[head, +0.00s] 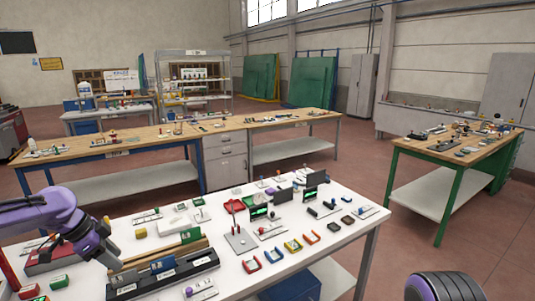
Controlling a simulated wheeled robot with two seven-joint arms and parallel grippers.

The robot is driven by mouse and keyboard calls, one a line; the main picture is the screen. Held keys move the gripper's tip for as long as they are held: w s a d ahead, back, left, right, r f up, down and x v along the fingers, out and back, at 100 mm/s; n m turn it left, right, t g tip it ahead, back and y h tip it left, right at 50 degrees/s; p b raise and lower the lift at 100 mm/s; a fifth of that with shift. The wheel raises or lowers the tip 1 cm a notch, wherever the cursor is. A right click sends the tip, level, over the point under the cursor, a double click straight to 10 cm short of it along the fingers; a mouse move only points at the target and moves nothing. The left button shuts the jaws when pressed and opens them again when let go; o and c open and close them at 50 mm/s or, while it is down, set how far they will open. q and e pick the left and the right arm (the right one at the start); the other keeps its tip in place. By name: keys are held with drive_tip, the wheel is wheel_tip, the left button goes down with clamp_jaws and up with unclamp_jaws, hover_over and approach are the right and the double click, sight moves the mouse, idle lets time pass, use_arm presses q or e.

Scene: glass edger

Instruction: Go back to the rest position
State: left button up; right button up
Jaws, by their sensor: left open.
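My left arm comes in from the left, and its purple and grey gripper (114,263) is above the left part of the white table (340,239). The gripper is open, and I see nothing between its fingers. A dark rounded part of my own body shows at the bottom right. My right gripper is not in view.
A long wooden bench (160,138) stands behind. A green-legged bench (440,150) stands at the right, with open floor between.

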use_arm(q)
drive_tip(key=w+d+f+n+t, duration=0.3)
drive_tip(key=w+d+n+t, duration=0.25)
drive_tip(key=n, duration=0.45)
drive_tip(key=s+d+f+n+y+b, duration=0.2)
drive_tip(key=s+f+n, duration=0.1)
drive_tip(key=f, duration=0.6)
drive_tip(key=s+d+f+n+y+b, duration=0.2)
drive_tip(key=s+f+n+b, duration=0.15)
drive_tip(key=f, duration=0.55)
drive_tip(key=s+f+g+y+b, duration=0.1)
drive_tip(key=s+f+b, duration=0.1)
drive_tip(key=s+f, duration=0.6)
drive_tip(key=s+f+n+g+y+b, duration=0.1)
drive_tip(key=s+f+g+b, duration=0.1)
drive_tip(key=s+f, duration=0.6)
drive_tip(key=s+f+g+y+b, duration=0.1)
drive_tip(key=s+f, duration=0.7)
drive_tip(key=s, duration=1.1)
drive_tip(key=shift+d+g+b, duration=0.25)
drive_tip(key=shift+g+b, duration=0.4)
drive_tip(key=shift+b, duration=0.5)
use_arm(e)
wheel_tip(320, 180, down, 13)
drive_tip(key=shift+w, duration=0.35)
